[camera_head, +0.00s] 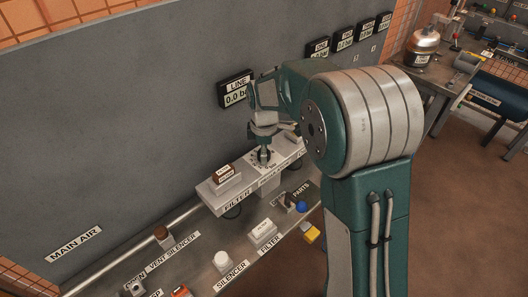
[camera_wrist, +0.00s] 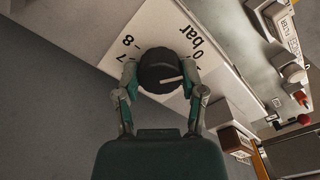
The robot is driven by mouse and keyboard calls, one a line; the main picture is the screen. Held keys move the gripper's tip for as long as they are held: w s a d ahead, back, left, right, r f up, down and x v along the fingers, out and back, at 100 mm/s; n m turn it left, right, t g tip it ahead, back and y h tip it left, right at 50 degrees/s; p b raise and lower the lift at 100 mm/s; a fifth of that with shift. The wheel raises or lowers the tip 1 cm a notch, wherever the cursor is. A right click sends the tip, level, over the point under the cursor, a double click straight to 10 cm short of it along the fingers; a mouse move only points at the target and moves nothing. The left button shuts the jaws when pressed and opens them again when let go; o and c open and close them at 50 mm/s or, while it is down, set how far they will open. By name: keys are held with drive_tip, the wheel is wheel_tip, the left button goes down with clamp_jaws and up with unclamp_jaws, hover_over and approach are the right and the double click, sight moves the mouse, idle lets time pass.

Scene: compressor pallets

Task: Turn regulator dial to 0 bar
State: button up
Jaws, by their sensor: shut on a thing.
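The regulator dial (camera_wrist: 160,72) is a dark round knob with a light pointer line, on a pale scale plate (camera_wrist: 150,28) marked "0 bar", "7" and "8" in the wrist view. The pointer line lies toward the right side of the knob, below the "0" mark. My gripper (camera_wrist: 162,82) is shut on the dial, one finger on each side. In the head view my gripper (camera_head: 264,154) points down onto the regulator on the white unit, and it hides most of the dial. The LINE display (camera_head: 236,92) on the wall reads 0.0 bar.
A filter block (camera_head: 224,178) with a brown top stands left of the regulator. A silencer block (camera_head: 229,255), a vent silencer part (camera_head: 162,237), a blue ball (camera_head: 302,207) and a yellow piece (camera_head: 312,234) are on or near the bench below. The grey wall panel (camera_head: 120,120) stands close behind.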

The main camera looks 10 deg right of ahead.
drive_tip(key=shift+w+a, duration=0.1)
drive_tip(key=shift+w, duration=0.05)
drive_tip(key=o, duration=1.1)
drive_tip(key=shift+o, duration=0.2)
wheel_tip(320, 180, up, 12)
drive_tip(key=shift+a, duration=0.1)
